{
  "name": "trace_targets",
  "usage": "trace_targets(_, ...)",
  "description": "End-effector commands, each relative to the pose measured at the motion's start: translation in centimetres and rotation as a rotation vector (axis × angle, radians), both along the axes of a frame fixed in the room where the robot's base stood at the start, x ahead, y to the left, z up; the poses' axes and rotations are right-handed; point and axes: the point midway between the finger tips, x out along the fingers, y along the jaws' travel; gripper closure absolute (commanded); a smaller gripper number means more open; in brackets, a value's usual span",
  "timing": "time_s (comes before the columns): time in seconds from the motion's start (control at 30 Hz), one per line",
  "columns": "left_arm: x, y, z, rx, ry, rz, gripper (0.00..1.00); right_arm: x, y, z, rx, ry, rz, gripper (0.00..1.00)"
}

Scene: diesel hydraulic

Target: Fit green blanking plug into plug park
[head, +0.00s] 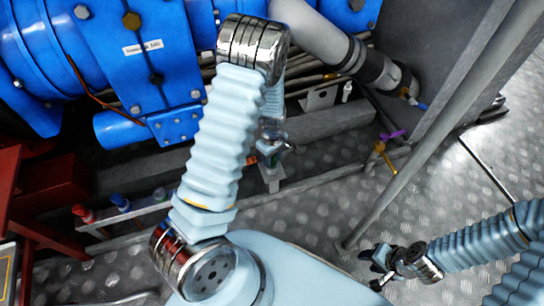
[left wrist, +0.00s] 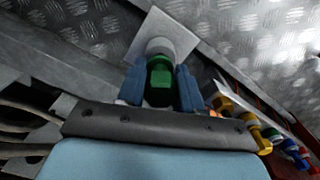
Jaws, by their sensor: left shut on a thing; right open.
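The green blanking plug (left wrist: 160,77) is between the two blue fingers of my left gripper (left wrist: 159,88), which is shut on it. Just beyond the plug is a pale round socket (left wrist: 160,47) on a square grey plate (left wrist: 178,28), which looks like the plug park. The plug lines up with the socket, but I cannot tell how far it is in. In the head view my left gripper (head: 270,150) is low behind my arm, above a small grey bracket (head: 271,178); the plug is mostly hidden there. My right gripper (head: 383,263) is open and empty over the floor at the lower right.
A rail with red (head: 82,212) and blue (head: 120,202) fittings runs at lower left. Yellow fittings (left wrist: 235,110) stand right of my left gripper. Blue machinery (head: 150,60) and pipes fill the back. A grey post (head: 440,125) slants between my arms. Chequer-plate floor is free at right.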

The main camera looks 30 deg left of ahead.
Motion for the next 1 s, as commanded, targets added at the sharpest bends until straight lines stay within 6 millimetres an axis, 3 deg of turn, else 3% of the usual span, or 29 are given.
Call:
trace_targets(0.7,0.0,0.0,-1.1,0.0,0.0,0.0,0.99,0.0,0.0,-0.8,0.0,0.0,0.0,0.57)
trace_targets(0.73,0.0,0.0,-1.1,0.0,0.0,0.0,0.62,0.0,0.0,-0.8,0.0,0.0,0.0,0.57)
trace_targets(0.9,0.0,0.0,-1.1,0.0,0.0,0.0,0.36,0.0,0.0,-0.8,0.0,0.0,0.0,0.57)
trace_targets(1.0,0.0,0.0,-1.1,0.0,0.0,0.0,0.35,0.0,0.0,-0.8,0.0,0.0,0.0,0.57)
